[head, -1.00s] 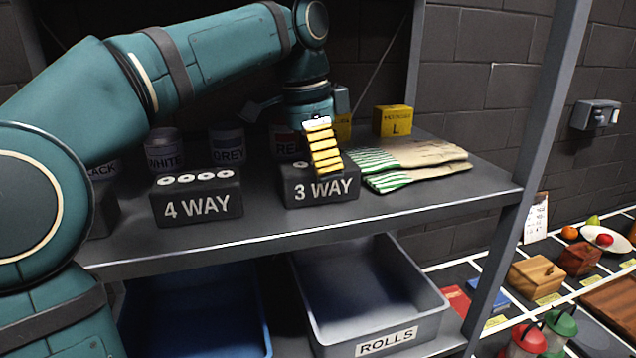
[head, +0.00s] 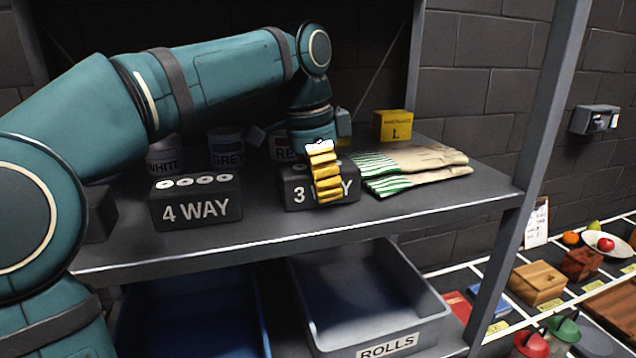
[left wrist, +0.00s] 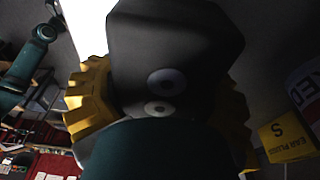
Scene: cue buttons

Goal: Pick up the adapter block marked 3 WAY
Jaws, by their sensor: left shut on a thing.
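The dark adapter block marked 3 WAY (head: 296,194) sits on the upper shelf board, its label partly covered by a yellow finger. My left gripper (head: 325,178) comes down over it from above and is shut on it. In the left wrist view the block (left wrist: 178,45) shows close up with two pale round sockets, between the yellow fingers of my left gripper (left wrist: 165,105). I cannot tell if the block is lifted off the board. My right gripper is in neither view.
A block marked 4 WAY (head: 196,208) stands to the left on the shelf (head: 430,207). Paint cans, one marked GREY (head: 226,150), stand at the back. A ROLLS bin (head: 388,345) is below.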

